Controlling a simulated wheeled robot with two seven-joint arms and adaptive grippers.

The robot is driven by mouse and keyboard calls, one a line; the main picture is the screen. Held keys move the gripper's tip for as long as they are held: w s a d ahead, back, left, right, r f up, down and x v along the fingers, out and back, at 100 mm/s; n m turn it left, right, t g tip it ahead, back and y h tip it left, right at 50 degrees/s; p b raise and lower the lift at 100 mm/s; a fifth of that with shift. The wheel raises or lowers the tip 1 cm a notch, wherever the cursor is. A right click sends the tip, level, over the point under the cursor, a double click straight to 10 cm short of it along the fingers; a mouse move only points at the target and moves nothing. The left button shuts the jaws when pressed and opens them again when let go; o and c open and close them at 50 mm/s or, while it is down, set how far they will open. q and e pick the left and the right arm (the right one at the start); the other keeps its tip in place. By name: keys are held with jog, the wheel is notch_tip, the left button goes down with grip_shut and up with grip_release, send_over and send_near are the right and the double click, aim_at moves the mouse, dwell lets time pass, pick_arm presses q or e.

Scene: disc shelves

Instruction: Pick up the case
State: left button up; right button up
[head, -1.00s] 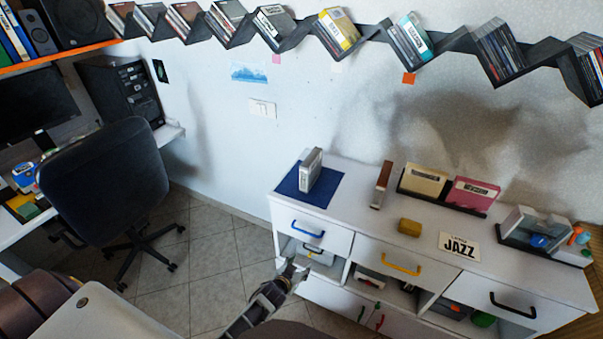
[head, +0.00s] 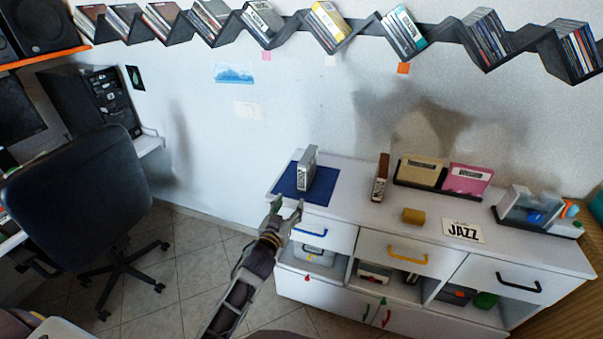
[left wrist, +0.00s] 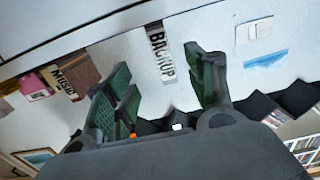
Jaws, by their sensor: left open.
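A slim grey case (head: 307,168) stands upright on a blue mat (head: 322,193) at the left end of the white cabinet. In the left wrist view the case (left wrist: 160,50) shows its narrow side, marked BACKUP, between my fingers in the picture. My left gripper (head: 286,208) is open and empty at the near left edge of the cabinet, in front of the mat. It is apart from the case. My right gripper is not in view.
A brown case (head: 381,178) stands to the right of the mat. An office chair (head: 75,190) stands at left.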

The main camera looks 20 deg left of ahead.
pick_arm(q)
jog(key=r, duration=0.1)
send_near(302, 179)
jog(key=shift+w, duration=0.55)
jog(key=shift+w+a+r, duration=0.15)
jog(key=shift+w, duration=3.1)
jog(key=shift+w+d, duration=0.2)
jog(key=shift+w, duration=0.55)
jog(key=shift+w+f, duration=0.2)
jog(key=shift+w, duration=0.65)
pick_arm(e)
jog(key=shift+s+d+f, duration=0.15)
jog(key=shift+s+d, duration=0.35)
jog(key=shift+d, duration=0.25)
